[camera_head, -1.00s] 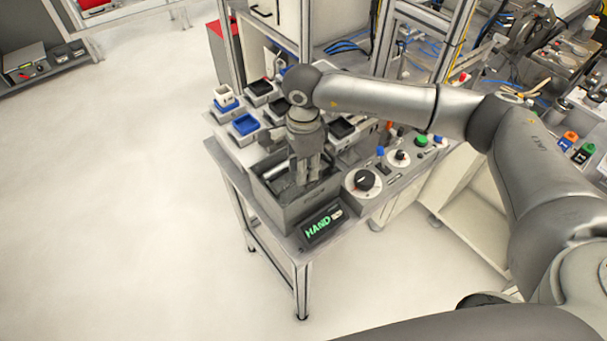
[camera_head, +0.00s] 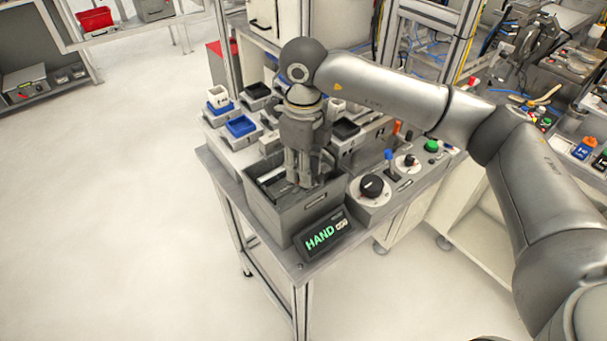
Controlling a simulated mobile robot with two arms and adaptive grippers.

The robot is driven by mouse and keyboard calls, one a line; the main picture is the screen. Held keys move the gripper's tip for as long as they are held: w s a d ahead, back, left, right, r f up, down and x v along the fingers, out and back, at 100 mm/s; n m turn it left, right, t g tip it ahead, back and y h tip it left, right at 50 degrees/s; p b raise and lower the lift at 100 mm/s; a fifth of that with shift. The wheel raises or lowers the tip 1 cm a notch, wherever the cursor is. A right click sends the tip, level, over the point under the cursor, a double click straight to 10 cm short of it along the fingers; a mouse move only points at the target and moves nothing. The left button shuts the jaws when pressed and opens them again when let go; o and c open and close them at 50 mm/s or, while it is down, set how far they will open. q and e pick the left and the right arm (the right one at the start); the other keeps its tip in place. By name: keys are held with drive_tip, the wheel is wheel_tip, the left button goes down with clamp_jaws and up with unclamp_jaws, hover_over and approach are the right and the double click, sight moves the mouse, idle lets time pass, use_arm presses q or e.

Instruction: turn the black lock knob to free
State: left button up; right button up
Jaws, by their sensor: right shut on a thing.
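A large black knob (camera_head: 371,186) sits on a round white dial on a grey panel, just right of the grey bin. A smaller black knob (camera_head: 408,160) stands on the panel behind it. I cannot tell which is the lock knob, nor read their markings. My right gripper (camera_head: 304,180) points down into the grey bin (camera_head: 302,213), left of the large knob and apart from it. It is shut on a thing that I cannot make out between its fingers. My left gripper is not in view.
A display reading HAND (camera_head: 322,235) stands at the table's front corner. A blue-topped lever (camera_head: 389,160) and a green button (camera_head: 431,146) are on the panel. Blue trays (camera_head: 240,126) and black trays stand behind the bin. The floor at left is clear.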

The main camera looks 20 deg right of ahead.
drive_tip(key=shift+m+b, duration=0.7)
drive_tip(key=shift+m, duration=0.5)
drive_tip(key=o, duration=1.1)
drive_tip(key=shift+c, duration=0.2)
drive_tip(key=shift+r, duration=0.1)
wheel_tip(320, 180, up, 12)
